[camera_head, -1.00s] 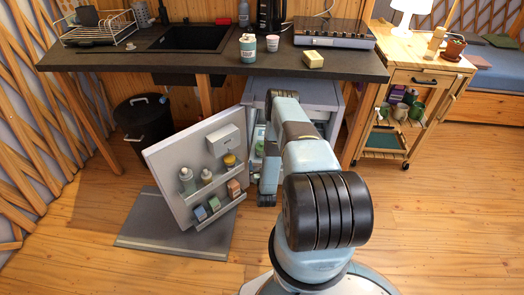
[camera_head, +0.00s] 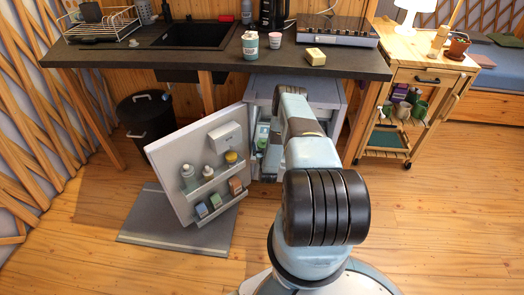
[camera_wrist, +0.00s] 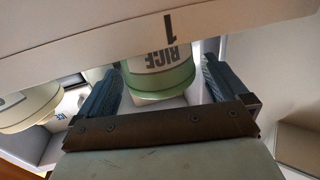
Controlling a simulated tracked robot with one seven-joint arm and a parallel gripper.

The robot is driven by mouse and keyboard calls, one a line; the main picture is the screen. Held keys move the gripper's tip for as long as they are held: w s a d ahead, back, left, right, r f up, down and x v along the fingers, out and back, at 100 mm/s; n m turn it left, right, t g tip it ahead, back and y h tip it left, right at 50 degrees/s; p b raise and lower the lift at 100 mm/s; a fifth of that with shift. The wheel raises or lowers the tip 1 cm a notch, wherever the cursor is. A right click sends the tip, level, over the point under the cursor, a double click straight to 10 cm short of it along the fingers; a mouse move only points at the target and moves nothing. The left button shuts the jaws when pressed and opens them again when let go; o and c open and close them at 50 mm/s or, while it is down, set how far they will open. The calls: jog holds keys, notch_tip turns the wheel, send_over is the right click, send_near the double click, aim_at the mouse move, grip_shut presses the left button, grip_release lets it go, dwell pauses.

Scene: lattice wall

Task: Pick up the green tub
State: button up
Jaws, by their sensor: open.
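A green tub with a pale label reading RICE (camera_wrist: 160,78) shows upside down in the wrist view, between the two fingers of my gripper (camera_wrist: 164,88). The fingers are spread, one on each side of it, and gaps show beside the tub. The tub's far part is hidden behind a pale panel marked 1 (camera_wrist: 200,28). In the head view my arm reaches into the open small fridge (camera_head: 320,92) under the counter and hides most of its inside. I cannot single out the tub there.
The fridge door (camera_head: 172,160) stands open to the left, with several bottles and boxes on its racks. Another pale round container (camera_wrist: 28,105) sits left of my gripper. The dark counter (camera_head: 120,58) overhangs the fridge. A wooden trolley (camera_head: 425,72) stands right; the front floor is clear.

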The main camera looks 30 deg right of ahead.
jog(key=shift+x, duration=0.95)
jog(key=c, duration=1)
jog(key=shift+c, duration=0.3)
jog(key=shift+r, duration=0.15)
